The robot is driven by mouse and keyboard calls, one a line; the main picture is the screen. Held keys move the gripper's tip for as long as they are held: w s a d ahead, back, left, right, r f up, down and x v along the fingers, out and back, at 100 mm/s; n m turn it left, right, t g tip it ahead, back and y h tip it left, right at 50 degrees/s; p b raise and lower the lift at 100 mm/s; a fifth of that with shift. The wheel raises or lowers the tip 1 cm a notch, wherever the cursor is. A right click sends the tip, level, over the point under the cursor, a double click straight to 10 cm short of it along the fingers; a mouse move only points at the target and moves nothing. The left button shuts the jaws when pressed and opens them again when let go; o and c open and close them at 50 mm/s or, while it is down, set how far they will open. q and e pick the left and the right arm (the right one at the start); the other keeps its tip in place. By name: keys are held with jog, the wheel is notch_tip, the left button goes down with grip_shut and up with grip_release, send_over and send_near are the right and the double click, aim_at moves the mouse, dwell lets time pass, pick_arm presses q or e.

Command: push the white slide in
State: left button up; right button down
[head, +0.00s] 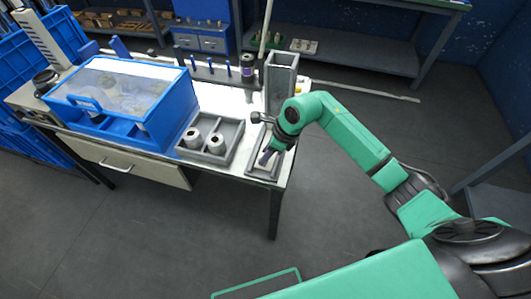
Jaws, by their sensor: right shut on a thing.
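My right arm reaches in from the right, and my right gripper (267,156) points down at the front right corner of the workbench. It is shut on the white slide (261,167), a small pale piece in a narrow grey frame below a tall grey open-topped chute (281,82). The gripper and wrist hide much of the slide, so the exact grip and how far in it sits are hard to tell. My left gripper is out of view.
Left of the frame is a grey tray (234,150) with two grey rolls (216,144). A blue box with a clear lid (118,90) stands further left. Several blue-handled tools stand at the back of the bench (287,172). Dark floor in front is clear.

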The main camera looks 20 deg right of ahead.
aim_at(264, 147)
dwell(0.7)
jog(key=w+d+b, duration=0.1)
jog(key=w, duration=0.1)
jog(key=w+d+b, duration=0.1)
jog(key=w+b, duration=0.1)
jog(key=w+d+b, duration=0.1)
jog(key=b, duration=0.1)
jog(key=shift+w+d+f, duration=0.3)
jog(key=shift+w, duration=0.1)
jog(key=w+d, duration=0.1)
jog(key=w+d+b, duration=0.1)
jog(key=w, duration=0.1)
jog(key=shift+r, duration=0.45)
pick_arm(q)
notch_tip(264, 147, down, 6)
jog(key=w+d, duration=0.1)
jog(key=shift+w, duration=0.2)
pick_arm(e)
jog(key=shift+r, duration=0.1)
jog(key=c, duration=0.7)
grip_release()
jog(key=shift+c, duration=0.2)
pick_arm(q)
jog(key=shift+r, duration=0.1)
pick_arm(e)
jog(key=shift+o, duration=0.9)
jog(key=shift+f, duration=0.2)
